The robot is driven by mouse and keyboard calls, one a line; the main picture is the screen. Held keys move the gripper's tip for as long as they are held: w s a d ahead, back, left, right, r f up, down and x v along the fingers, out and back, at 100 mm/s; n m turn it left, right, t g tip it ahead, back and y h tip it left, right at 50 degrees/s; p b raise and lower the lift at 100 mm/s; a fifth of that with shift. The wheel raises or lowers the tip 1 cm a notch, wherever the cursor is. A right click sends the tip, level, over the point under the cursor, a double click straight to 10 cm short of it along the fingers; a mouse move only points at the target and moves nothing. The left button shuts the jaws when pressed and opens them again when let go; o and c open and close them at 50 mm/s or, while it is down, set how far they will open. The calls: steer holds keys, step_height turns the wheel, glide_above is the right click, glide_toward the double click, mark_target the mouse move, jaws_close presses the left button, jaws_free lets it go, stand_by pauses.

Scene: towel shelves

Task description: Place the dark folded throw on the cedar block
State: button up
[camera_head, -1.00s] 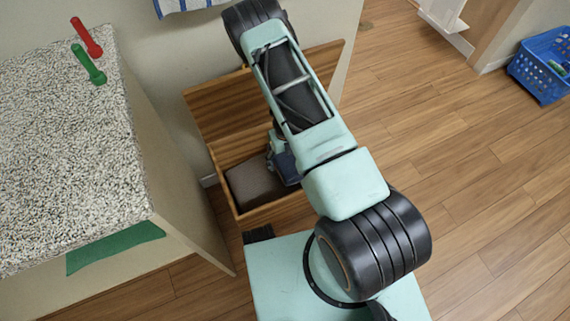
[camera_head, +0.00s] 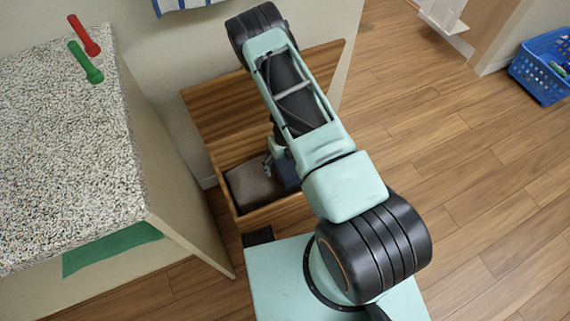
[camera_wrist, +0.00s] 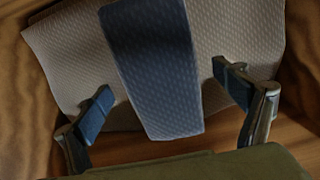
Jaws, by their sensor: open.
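A dark blue folded textile (camera_wrist: 155,65) runs as a band over a paler grey-brown textured cloth (camera_wrist: 240,40) in the wrist view. In the head view, the grey-brown cloth (camera_head: 253,186) lies in an open wooden box, with a dark blue patch (camera_head: 287,172) at its right, partly hidden by my arm. My gripper (camera_wrist: 165,95) is open, with one finger on each side of the blue band and visible gaps to it. I cannot tell how far above the cloth the fingers are. No separate cedar block can be made out.
A speckled counter (camera_head: 70,150) with a red and a green handle-like object stands left. A blue basket (camera_head: 540,70) is far right. The floor at right is clear.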

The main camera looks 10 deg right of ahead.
mark_target(285, 163)
step_height(285, 163, up, 12)
steer(key=p, duration=0.4)
steer(key=shift+r, duration=0.2)
